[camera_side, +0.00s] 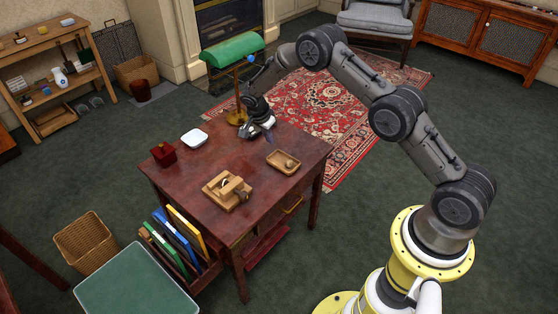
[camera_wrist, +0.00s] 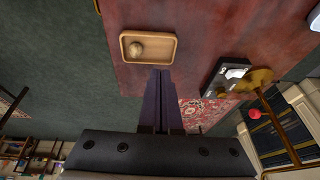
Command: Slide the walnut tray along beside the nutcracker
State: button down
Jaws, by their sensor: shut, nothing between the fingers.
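The walnut tray (camera_side: 272,158) is a small shallow wooden tray near the desk's right edge, with one walnut (camera_side: 289,165) inside. In the wrist view the tray (camera_wrist: 124,47) lies just beyond my fingertips, and the walnut (camera_wrist: 136,48) sits left of its middle. The nutcracker (camera_side: 228,190), a wooden block device on a base, stands on the desk to the front left of the tray; it is outside the wrist view. My gripper (camera_side: 271,137) is shut and empty, pointing down behind the tray. Its dark fingers (camera_wrist: 161,72) appear close to the tray's edge; contact cannot be told.
A brass lamp with a green shade (camera_side: 232,49) stands at the desk's back, with a black-and-white device (camera_wrist: 229,78) near its base. A white dish (camera_side: 194,138) and a dark red box (camera_side: 164,154) are at the left. Bare desk lies between tray and nutcracker.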

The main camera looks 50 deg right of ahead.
aim_at(281, 165)
jog(key=shift+g, duration=0.3)
jog(key=x, duration=0.4)
jog(key=s+x, duration=0.1)
jog(key=x, duration=0.3)
jog(key=a+x, duration=0.1)
jog(key=x, duration=0.3)
jog(key=shift+s+d+f, duration=0.2)
jog(key=shift+s+f, duration=0.05)
jog(key=shift+f, duration=0.3)
jog(key=a, duration=1.1)
